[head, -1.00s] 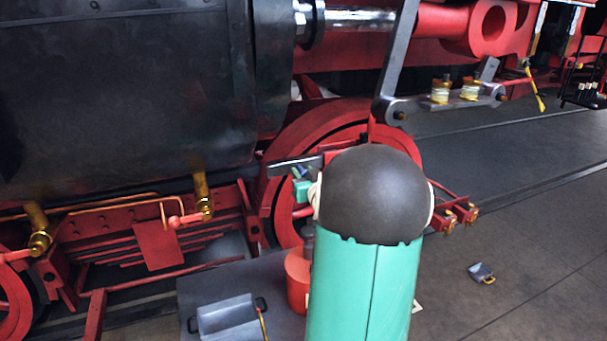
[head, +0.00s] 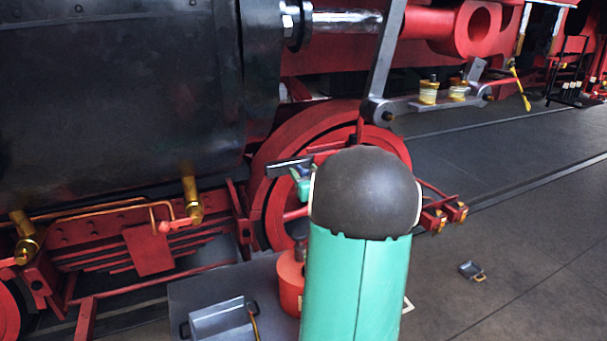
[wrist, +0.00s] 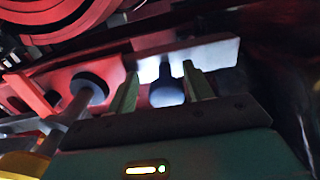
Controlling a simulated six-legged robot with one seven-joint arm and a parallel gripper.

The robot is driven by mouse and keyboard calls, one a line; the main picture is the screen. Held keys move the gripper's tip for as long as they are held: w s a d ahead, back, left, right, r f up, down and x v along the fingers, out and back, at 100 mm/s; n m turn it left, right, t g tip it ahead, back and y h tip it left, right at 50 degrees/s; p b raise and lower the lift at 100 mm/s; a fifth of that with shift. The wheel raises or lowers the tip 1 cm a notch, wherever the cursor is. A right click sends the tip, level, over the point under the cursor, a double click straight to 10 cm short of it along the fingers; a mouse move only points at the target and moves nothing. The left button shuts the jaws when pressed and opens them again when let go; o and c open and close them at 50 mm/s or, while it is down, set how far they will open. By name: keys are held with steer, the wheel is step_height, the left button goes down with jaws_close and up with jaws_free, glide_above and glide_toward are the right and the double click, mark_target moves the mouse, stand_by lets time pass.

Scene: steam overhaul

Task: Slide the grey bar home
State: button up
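The grey bar (wrist: 215,53) crosses the wrist view in front of a red beam, its right part brightly lit. A dark round knob (wrist: 167,93) on a short stem sticks out from it towards me. My gripper (wrist: 160,68) has its two green fingers on either side of the knob and stem. A gap shows at the left finger; the right finger is close to the knob, and contact there is unclear. In the head view the bar (head: 290,165) shows as a dark strip before the red wheel. My gripper (head: 303,184) is mostly hidden there behind my arm.
A red wheel (head: 268,200) and red framework stand close behind the bar. A second dark knob (wrist: 89,86) is left of my gripper. A red can (head: 291,280) and grey tray (head: 218,318) stand on a low surface by my arm.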

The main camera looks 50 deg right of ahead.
steer(key=shift+a, duration=0.1)
stand_by(0.3)
steer(key=v, duration=1.3)
steer(key=shift+s+a, duration=0.15)
steer(key=shift+s, duration=0.15)
